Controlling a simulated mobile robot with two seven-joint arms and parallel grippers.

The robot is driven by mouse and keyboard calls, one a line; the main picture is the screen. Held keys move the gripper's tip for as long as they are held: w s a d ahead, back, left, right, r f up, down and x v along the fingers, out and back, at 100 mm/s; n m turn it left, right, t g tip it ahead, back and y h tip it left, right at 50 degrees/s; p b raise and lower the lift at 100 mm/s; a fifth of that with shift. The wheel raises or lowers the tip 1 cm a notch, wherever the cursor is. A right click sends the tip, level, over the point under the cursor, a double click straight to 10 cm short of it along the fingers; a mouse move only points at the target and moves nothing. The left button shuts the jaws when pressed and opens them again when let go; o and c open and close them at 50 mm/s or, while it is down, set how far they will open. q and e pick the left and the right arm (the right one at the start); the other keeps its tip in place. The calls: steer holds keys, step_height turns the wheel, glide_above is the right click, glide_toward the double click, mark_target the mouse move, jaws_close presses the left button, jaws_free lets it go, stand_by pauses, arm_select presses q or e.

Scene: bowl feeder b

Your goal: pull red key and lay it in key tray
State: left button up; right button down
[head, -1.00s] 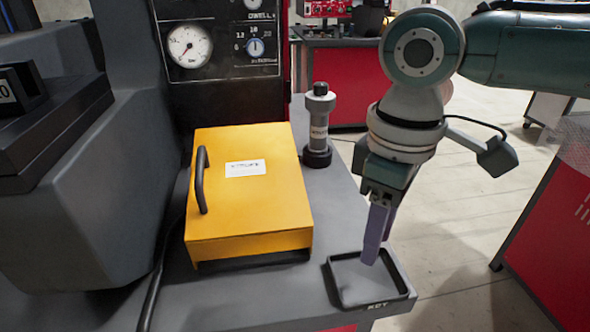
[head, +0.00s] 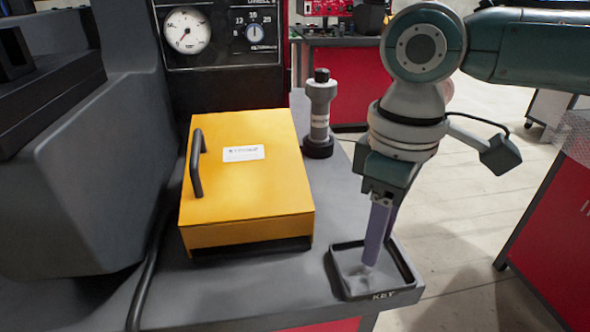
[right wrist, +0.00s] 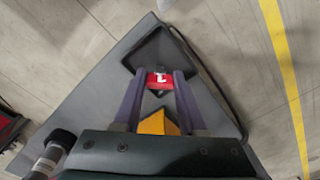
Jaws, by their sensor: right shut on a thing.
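The red key (right wrist: 160,80) shows in the right wrist view, with a white mark on its red face, between my right fingertips. My right gripper (head: 375,250) is shut on it, pointing down above the key tray (head: 382,295). The tray is a shallow black square with a raised rim and KEY lettering on its front, at the table's front right corner. It also shows in the right wrist view (right wrist: 160,50), just beyond the fingertips. In the head view the fingers hide the key. I cannot tell whether the key touches the tray floor. My left gripper is not in view.
A yellow box (head: 245,185) with a black handle stands left of the tray. A grey and black cylindrical device (head: 319,115) stands behind it. A dark grey machine (head: 85,180) fills the left side. The table edge is close to the tray's right.

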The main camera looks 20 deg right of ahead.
steer(key=shift+f, duration=0.6)
steer(key=shift+c, duration=1.9)
jaws_free()
step_height(320, 180, up, 10)
steer(key=shift+p, duration=1.1)
steer(key=shift+a, duration=0.1)
